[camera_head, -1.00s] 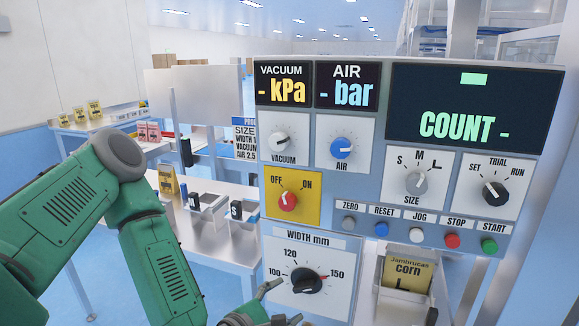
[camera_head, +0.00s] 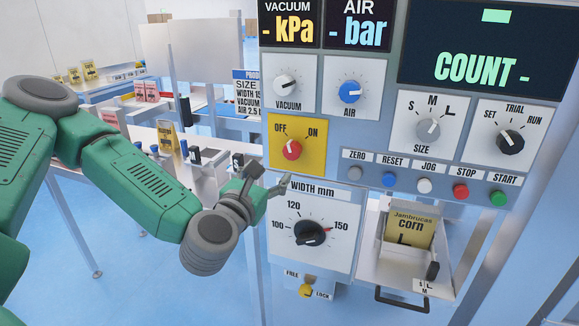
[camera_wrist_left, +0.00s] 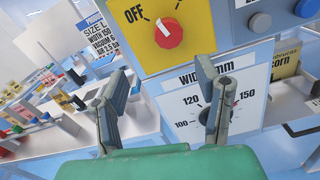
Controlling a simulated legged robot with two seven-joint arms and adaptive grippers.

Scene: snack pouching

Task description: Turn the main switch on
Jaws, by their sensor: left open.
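The main switch is a red knob (camera_head: 292,150) on a yellow plate (camera_head: 312,163) marked OFF and ON. Its white pointer leans up and left, toward OFF. In the left wrist view the red knob (camera_wrist_left: 169,33) is ahead, above the space between the fingers. My left gripper (camera_head: 272,178) is open and empty, just below and left of the red knob in the head view. In the left wrist view both fingers of the left gripper (camera_wrist_left: 158,85) are spread and apart from the knob. My right gripper is not in view.
The black width dial (camera_head: 310,233) is below the switch, close to my fingers. The vacuum knob (camera_head: 287,85) and air knob (camera_head: 350,92) are above. A row of buttons (camera_head: 425,186) is to the right. A pouch tray (camera_head: 402,270) juts out at lower right.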

